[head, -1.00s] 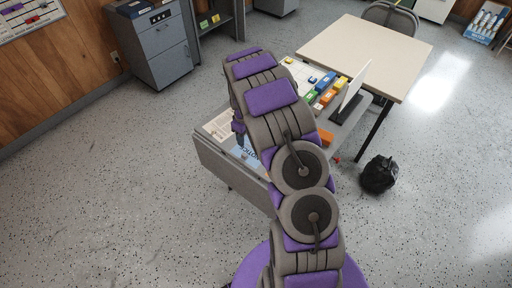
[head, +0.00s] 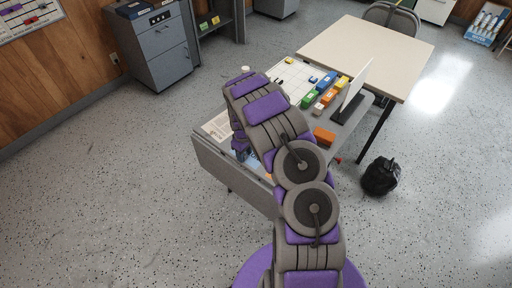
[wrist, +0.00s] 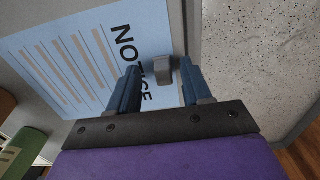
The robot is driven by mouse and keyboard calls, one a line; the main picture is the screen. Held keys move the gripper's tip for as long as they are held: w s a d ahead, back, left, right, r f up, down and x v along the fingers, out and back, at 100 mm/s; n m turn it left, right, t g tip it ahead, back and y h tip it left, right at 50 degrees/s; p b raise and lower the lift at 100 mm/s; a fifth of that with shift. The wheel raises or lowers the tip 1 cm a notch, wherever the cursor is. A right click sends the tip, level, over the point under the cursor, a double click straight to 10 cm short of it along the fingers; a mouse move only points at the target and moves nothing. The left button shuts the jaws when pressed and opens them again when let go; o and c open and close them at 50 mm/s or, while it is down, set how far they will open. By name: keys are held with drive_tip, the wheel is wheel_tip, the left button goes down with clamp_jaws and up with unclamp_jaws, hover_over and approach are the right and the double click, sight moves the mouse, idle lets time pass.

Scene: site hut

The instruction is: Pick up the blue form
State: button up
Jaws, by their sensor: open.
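The blue form (wrist: 92,70) is a light blue sheet with the word NOTICE and several brown lines. It lies flat on the grey table (wrist: 183,20), close to the table's edge. In the head view only a small piece of the form (head: 254,158) shows beside my arm. My gripper (wrist: 160,68) is open, with its two blue fingers over the NOTICE end of the form. A small grey piece (wrist: 164,70) shows between the fingers at the form's edge; I cannot tell what it is. Whether the fingertips touch the sheet is unclear.
Coloured boxes, one of them green (head: 308,101), and an orange block (head: 324,136) lie on the table's far right. A white panel (head: 354,82) stands there. A beige table (head: 368,50) is behind. A black bag (head: 380,176) lies on the floor.

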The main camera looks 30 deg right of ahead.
drive_tip(key=shift+a, duration=0.35)
drive_tip(key=c, duration=0.3)
drive_tip(key=shift+d, duration=0.25)
clamp_jaws()
drive_tip(key=shift+a+r, duration=0.1)
drive_tip(key=shift+r, duration=0.05)
